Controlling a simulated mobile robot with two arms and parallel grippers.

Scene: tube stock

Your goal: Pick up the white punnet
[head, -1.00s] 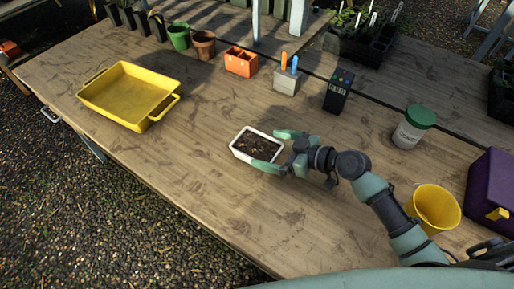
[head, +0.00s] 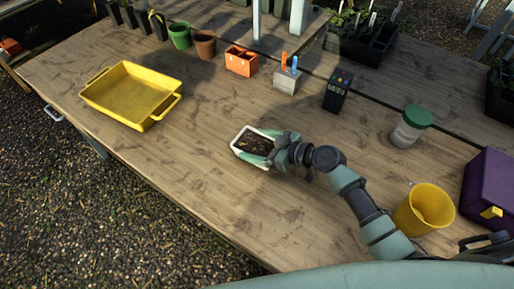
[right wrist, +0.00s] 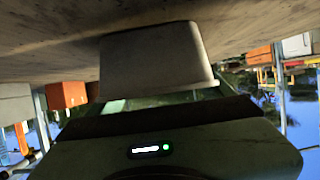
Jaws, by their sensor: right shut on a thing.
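The white punnet (head: 238,150), filled with dark soil, is near the middle of the wooden table in the head view. My right gripper (head: 266,149) is shut on the punnet from its right side, with green fingers along its side walls. The right wrist view shows the punnet (right wrist: 155,55) large and close in front of my gripper, its wall filling the upper middle. Whether the punnet's base touches the table cannot be told. My left gripper is not in view.
A yellow tray (head: 110,99) lies to the left. A green-lidded jar (head: 410,127), yellow bucket (head: 424,211) and purple box (head: 489,187) are at right. Table in front is clear.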

